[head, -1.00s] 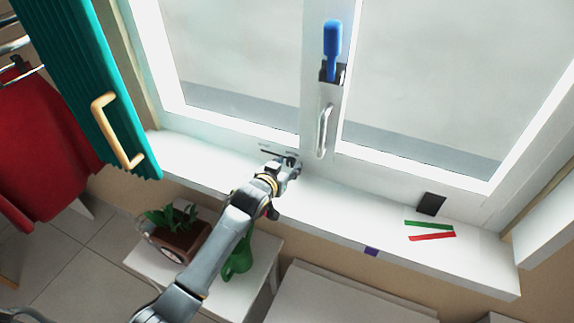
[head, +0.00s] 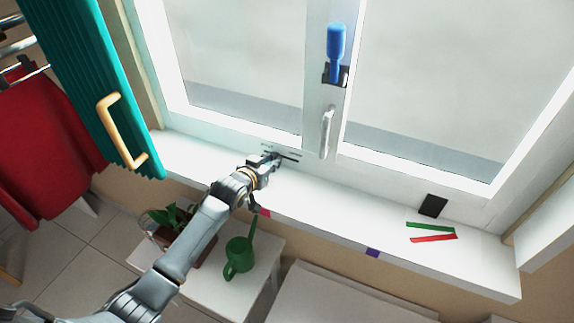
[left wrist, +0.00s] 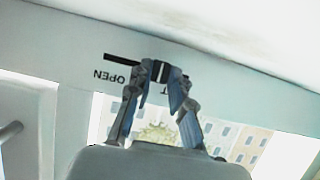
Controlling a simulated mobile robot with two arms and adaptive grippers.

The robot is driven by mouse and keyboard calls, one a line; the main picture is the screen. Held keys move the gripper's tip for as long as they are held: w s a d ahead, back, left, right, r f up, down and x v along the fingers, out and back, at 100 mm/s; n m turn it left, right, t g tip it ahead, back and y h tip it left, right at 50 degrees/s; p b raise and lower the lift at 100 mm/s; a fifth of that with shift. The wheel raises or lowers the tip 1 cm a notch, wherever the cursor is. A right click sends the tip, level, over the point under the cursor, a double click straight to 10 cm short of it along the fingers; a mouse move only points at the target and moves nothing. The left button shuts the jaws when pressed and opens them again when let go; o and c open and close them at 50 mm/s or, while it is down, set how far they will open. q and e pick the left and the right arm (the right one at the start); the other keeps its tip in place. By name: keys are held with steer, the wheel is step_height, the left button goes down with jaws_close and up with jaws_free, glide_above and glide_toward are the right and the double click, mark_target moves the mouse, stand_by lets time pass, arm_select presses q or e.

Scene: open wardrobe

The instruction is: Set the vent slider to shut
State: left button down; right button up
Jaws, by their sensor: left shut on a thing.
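The vent (head: 290,157) is a thin dark slot in the white window frame's bottom rail, just above the sill. In the left wrist view the slot (left wrist: 121,57) runs bare beside an upside-down OPEN label (left wrist: 115,77). My left gripper (head: 277,159) is at the slot's left part in the head view. In the left wrist view its fingers (left wrist: 160,72) are closed around the small slider tab (left wrist: 156,70), which is mostly hidden. Only a letter T of the other label shows between the fingers. My right gripper is not in view.
The window handle (head: 326,132) and a blue-handled tool (head: 335,42) are above right. A teal shutter (head: 85,80) with a wooden handle stands left. Red and green strips (head: 432,237) lie on the sill (head: 340,205). A green watering can (head: 238,257) is below.

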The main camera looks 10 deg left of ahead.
arm_select(q)
steer(key=a, duration=0.3)
steer(key=shift+w+a, duration=0.3)
steer(key=shift+w, duration=0.05)
steer(key=shift+d, duration=0.1)
steer(key=c, duration=1.2)
jaws_free()
steer(key=shift+a, duration=0.2)
steer(key=shift+s+d, duration=0.1)
steer(key=v, duration=1.1)
steer(key=shift+s+r, duration=0.2)
steer(key=shift+s, duration=0.1)
